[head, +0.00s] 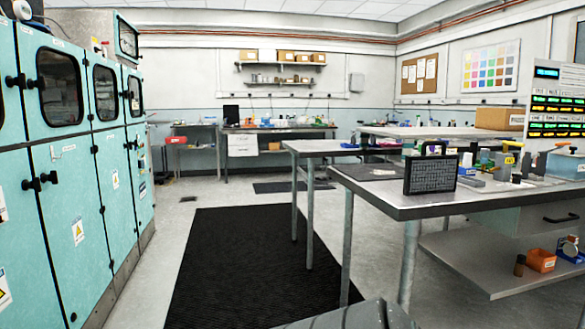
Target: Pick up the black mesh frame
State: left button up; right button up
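The black mesh frame (431,173) stands upright on the near-left part of the grey workbench (400,205) to the right. It has a dark rim, a fine mesh face and a handle-like loop on top. Nothing is holding it. Neither of my grippers shows in the head view, so whether they are open or shut is hidden.
A dark mat (382,172) lies behind the frame, and small bottles and blocks crowd the bench to its right. A black floor mat (240,265) covers the aisle. Teal cabinets (85,190) line the left. An orange bin (540,261) sits on the lower shelf.

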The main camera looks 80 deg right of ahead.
aim_at(425, 174)
jog(key=z, duration=3.35)
jog(key=i, duration=0.15)
jog(key=j+z, duration=0.05)
